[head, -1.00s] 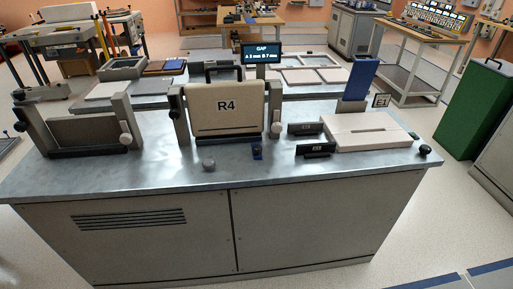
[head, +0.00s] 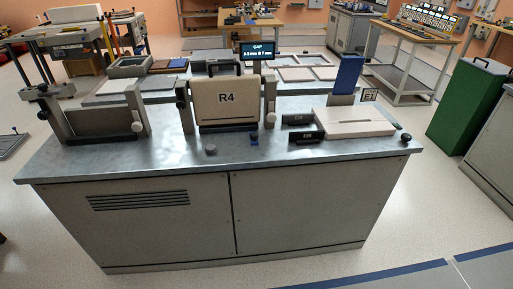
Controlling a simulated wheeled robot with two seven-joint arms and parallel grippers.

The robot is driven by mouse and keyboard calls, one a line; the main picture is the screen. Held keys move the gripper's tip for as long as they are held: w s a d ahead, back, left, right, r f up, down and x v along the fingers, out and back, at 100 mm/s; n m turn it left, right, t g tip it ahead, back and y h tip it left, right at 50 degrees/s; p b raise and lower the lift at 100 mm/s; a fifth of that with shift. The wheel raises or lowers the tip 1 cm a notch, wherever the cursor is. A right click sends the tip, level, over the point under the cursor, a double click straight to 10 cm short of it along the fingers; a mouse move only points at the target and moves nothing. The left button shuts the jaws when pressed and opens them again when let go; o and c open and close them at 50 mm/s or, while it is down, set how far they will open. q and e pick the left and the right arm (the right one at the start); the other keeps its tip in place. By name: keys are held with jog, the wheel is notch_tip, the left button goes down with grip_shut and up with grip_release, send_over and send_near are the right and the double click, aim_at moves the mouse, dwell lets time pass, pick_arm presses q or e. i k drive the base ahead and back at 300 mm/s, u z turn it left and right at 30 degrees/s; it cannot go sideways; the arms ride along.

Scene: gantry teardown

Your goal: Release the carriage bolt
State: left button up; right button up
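I cannot pick out the carriage bolt for certain. A beige block marked R4 (head: 225,103) with a dark handle on top stands upright between two grey posts on the metal bench (head: 190,157). Pale round knobs sit low on the fixtures, one at the right post (head: 271,117) of the R4 block and one at the left fixture (head: 137,126). Neither of my grippers is in view.
A beige slotted block (head: 353,122), dark labelled blocks (head: 306,137) and a blue upright block (head: 348,74) stand on the bench's right. A GAP display (head: 259,50) is behind. A green cabinet (head: 470,105) stands at right. The floor in front is clear.

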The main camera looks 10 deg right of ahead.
aim_at(253, 136)
jog(key=u, duration=0.5)
jog(key=i, duration=1.05)
jog(key=z, duration=0.55)
